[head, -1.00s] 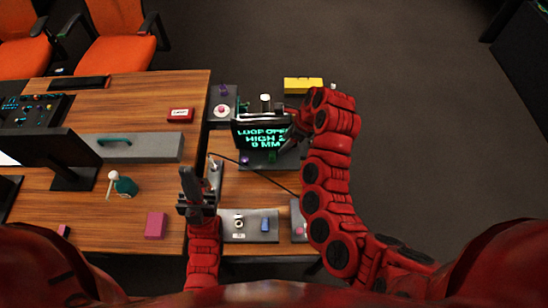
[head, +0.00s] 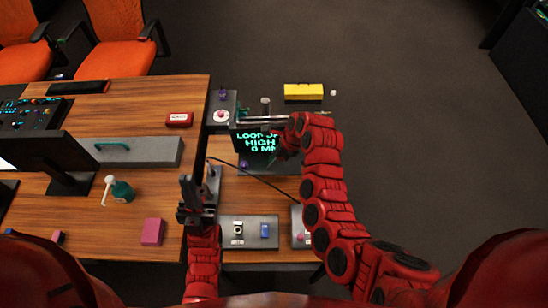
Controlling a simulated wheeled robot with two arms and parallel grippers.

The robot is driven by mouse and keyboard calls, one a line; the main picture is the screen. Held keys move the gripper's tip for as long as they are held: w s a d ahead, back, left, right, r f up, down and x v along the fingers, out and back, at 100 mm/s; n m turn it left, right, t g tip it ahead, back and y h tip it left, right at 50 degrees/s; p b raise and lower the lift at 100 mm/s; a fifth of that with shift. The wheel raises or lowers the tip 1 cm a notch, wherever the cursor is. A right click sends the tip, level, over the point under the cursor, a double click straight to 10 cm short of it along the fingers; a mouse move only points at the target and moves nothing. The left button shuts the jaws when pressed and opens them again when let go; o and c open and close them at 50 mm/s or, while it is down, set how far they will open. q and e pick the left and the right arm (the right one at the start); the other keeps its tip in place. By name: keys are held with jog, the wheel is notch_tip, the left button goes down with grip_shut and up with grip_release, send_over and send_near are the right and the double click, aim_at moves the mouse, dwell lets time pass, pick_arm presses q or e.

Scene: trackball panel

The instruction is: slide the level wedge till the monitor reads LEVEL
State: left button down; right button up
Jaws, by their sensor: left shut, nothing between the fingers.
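The monitor (head: 252,143) stands at the back of the right-hand desk. Its green text shows "LOOP OP", "HIGH" and "8 MM"; the right part is covered by my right gripper (head: 280,143). That gripper is at the monitor's right side, small and dark, and I cannot tell whether its fingers are open. I cannot make out the level wedge with certainty. My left gripper (head: 187,188) is shut and empty, pointing up beside the left edge of the right-hand desk, far from the monitor.
A plate with a black knob (head: 238,230) and a blue block (head: 265,231) lies at the front. A cable (head: 250,174) crosses the desk. A yellow box (head: 303,92) is behind. The left desk holds a grey slab (head: 150,152), a pink block (head: 152,232) and a green bottle (head: 122,190).

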grip_shut()
dwell(1.2)
